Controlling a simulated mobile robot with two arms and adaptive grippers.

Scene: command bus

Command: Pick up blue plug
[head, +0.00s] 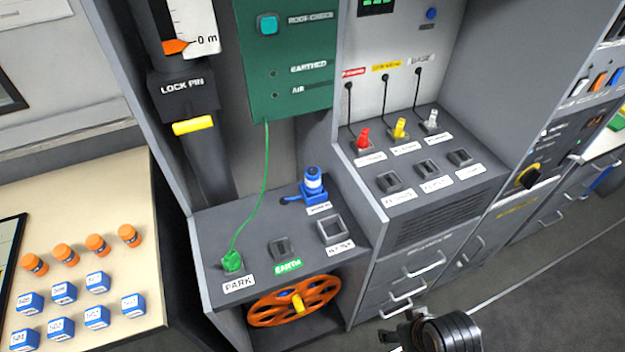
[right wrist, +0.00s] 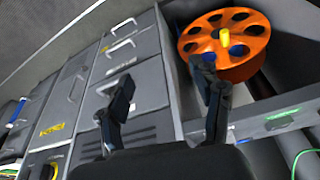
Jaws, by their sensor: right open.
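The blue plug (head: 314,188), blue with a white band, stands upright at the back of the low grey counter (head: 215,215), behind a white label. A short dark blue cable leaves its left side. I cannot see clearly what its base rests in. My right gripper (head: 394,334) shows at the bottom edge of the head view, in front of the drawers and well below and to the right of the plug. In the right wrist view its two fingers (right wrist: 162,88) are apart with nothing between them. The plug is not seen there. My left gripper is not in view.
A green plug (head: 232,260) with a green cable sits at PARK. Empty sockets (head: 281,248) lie in front of the blue plug. An orange reel (head: 294,300) is under the counter. Red, yellow and white plugs (head: 398,129) stand on the higher counter. Drawer handles (head: 409,291) stick out.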

